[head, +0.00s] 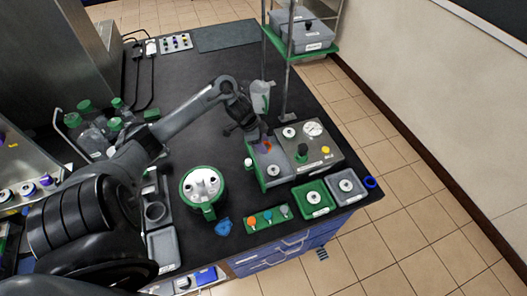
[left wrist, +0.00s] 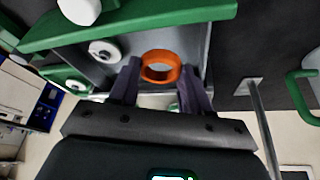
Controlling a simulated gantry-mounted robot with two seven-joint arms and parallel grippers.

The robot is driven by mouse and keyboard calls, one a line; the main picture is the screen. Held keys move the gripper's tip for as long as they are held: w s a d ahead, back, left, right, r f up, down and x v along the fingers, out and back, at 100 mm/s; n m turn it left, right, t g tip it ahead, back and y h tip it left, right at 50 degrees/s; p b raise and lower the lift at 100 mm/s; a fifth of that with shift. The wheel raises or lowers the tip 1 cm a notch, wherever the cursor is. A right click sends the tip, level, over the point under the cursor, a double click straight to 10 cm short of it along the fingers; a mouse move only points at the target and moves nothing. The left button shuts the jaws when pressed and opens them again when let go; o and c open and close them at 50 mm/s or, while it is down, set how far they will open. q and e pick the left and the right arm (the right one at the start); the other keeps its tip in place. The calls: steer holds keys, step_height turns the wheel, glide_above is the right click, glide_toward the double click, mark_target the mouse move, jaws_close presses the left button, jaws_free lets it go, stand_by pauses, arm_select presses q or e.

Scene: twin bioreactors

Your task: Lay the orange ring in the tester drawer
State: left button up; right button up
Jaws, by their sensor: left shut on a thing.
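The orange ring (head: 266,147) is held between the fingers of my left gripper (head: 261,139). In the left wrist view the ring (left wrist: 160,78) sits between the two dark fingertips, its opening facing the camera. The tester (head: 318,152) is a grey box with a gauge and knobs. Its open drawer (head: 270,168), grey with a green front, lies on its left side. The ring is over the back part of the drawer; I cannot tell whether it touches the drawer floor. My right gripper is not in view.
A green-rimmed round vessel (head: 202,186) and a green rack (head: 268,218) with coloured plugs are nearby. A metal post (head: 287,80) and a hanging pale bottle (head: 260,97) rise behind the drawer.

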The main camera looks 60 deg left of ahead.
arm_select(q)
steer(key=shift+f+b, duration=0.35)
steer(key=shift+f, duration=1.7)
steer(key=shift+f, duration=0.1)
steer(key=o, duration=0.7)
steer(key=shift+o, duration=0.2)
steer(key=shift+a+r, duration=0.1)
steer(key=shift+r, duration=0.35)
steer(key=p+v, duration=0.2)
steer(key=v, duration=0.9)
